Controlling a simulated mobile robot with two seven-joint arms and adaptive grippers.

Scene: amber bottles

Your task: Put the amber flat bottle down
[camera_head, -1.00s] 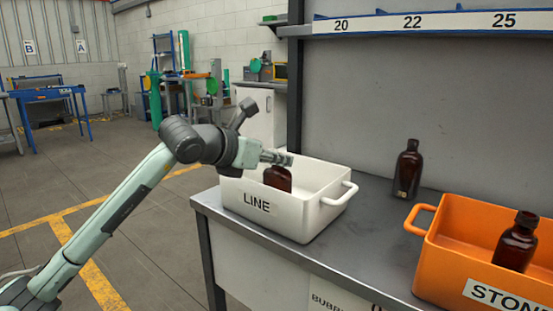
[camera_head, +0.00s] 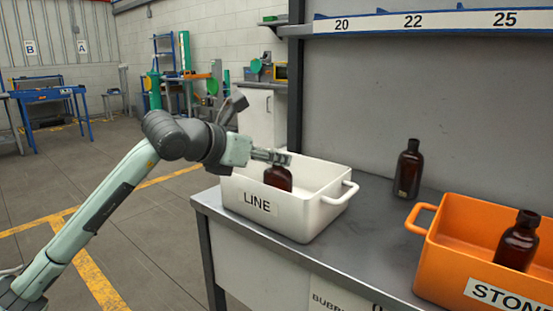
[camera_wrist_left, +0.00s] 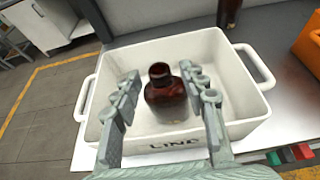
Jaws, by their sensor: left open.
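The amber flat bottle (camera_head: 279,178) stands upright inside the white crate marked LINE (camera_head: 300,216). In the left wrist view the bottle (camera_wrist_left: 166,98) is seen from above, with its open neck up and the white crate (camera_wrist_left: 212,48) around it. My left gripper (camera_head: 284,158) is at the top of the bottle in the head view. In the left wrist view its fingers (camera_wrist_left: 164,92) are spread on either side of the bottle, with a gap on each side. My right gripper is in neither view.
A second amber bottle (camera_head: 408,170) stands on the grey bench (camera_head: 375,224) to the right of the white crate. A third amber bottle (camera_head: 517,242) stands in the orange crate (camera_head: 450,238). A numbered shelf edge (camera_head: 430,22) runs above.

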